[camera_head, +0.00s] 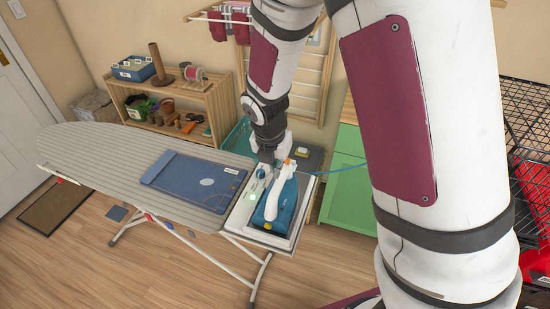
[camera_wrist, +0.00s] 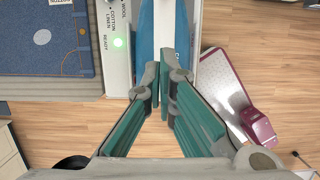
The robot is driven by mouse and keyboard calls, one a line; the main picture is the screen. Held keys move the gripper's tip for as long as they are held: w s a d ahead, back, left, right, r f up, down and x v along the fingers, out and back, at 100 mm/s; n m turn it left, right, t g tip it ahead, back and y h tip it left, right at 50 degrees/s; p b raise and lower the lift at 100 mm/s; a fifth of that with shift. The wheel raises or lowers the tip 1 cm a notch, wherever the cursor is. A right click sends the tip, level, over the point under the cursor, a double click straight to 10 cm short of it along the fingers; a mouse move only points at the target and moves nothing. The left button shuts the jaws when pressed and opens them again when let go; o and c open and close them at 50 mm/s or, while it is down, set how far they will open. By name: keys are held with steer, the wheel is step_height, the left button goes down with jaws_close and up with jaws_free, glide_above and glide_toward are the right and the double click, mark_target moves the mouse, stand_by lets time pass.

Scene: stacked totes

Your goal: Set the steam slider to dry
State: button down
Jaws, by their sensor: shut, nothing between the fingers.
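The blue and white iron (camera_head: 270,208) rests on the pale plate (camera_head: 244,217) at the right end of the ironing board (camera_head: 105,150). Part of the iron's blue body (camera_wrist: 145,42) shows in the wrist view. Beside it is a white panel (camera_wrist: 113,75) with fabric labels, the word READY and a lit green lamp. My gripper (camera_wrist: 164,82) is shut and empty, its tips in front of the iron's edge. In the head view my gripper (camera_head: 267,157) is just behind the iron; I cannot tell if it touches. I cannot make out the steam slider or its setting.
A wooden shelf (camera_head: 170,108) with pots and spools stands behind. A green cabinet (camera_head: 346,180) and a black wire cart (camera_head: 530,130) are at the right. The board's left half is clear.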

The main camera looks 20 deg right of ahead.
mark_target(278, 180)
steer(key=x, duration=0.4)
steer(key=shift+f, duration=0.15)
steer(key=shift+w+d+p, duration=0.35)
steer(key=shift+w+d, duration=0.45)
steer(key=shift+w, duration=0.2)
steer(key=shift+w+d, duration=0.35)
steer(key=shift+w, duration=0.25)
steer(key=shift+w+d+b, duration=0.5)
steer(key=shift+w+d, duration=0.15)
steer(key=shift+w, duration=0.25)
steer(key=shift+s, duration=0.1)
